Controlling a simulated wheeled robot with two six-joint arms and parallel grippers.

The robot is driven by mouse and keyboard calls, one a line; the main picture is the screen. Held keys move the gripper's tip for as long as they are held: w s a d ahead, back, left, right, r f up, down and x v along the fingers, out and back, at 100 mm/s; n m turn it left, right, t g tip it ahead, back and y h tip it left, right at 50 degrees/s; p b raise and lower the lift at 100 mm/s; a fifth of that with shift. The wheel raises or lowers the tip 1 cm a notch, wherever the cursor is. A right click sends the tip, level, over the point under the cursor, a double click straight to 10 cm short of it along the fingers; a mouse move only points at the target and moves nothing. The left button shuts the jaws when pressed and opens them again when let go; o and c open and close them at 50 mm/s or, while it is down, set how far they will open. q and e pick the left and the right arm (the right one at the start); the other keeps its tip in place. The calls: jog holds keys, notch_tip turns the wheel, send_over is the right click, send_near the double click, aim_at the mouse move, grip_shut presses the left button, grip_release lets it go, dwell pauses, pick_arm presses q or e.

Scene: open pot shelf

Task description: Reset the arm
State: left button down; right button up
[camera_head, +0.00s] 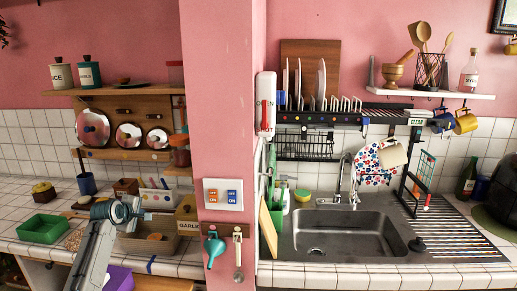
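My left arm (96,255) comes in from the lower left and reaches up over the left counter. Its gripper end (127,211) is in front of the basket on that counter. The fingers are small and seen from behind, so I cannot tell whether they are open or shut, or whether they touch anything. My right arm and gripper are not in view. The wooden pot shelf (152,103) on the left wall holds several round lids (93,128) and stands beyond my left gripper.
A green tray (43,229), a blue cup (87,184) and a wicker basket (150,246) crowd the left counter. A pink wall column (222,110) separates it from the sink (345,234). A dish rack (318,104) hangs above the sink.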

pick_arm(q)
jog(key=s+d+f+m+g, duration=0.1)
jog(key=s+d+f+m, duration=0.2)
jog(key=s+f, duration=0.5)
jog(key=s+d+f+m+g, duration=0.25)
jog(key=s+f, duration=0.25)
jog(key=s, duration=0.6)
jog(key=s+d+f+m+g, duration=0.1)
jog(key=s+d+f+m, duration=0.3)
jog(key=s+f, duration=0.4)
jog(key=s+d+r+m+g, duration=0.1)
jog(key=s+m, duration=0.1)
jog(key=s, duration=0.8)
jog(key=s+d+r+m+g+y, duration=0.1)
jog(key=s+m, duration=0.2)
jog(key=s, duration=0.8)
jog(key=s+d+r+m+g, duration=0.1)
jog(key=s+d+m, duration=0.1)
jog(key=s, duration=0.8)
jog(key=a+f+g+b, duration=0.1)
jog(key=a+f+b, duration=0.2)
jog(key=f, duration=2.9)
jog(key=s+a+f+g+b, duration=0.1)
jog(key=s+f, duration=1.8)
jog(key=f, duration=0.3)
jog(key=shift+s+a+f+b, duration=0.2)
jog(key=shift+b, duration=0.1)
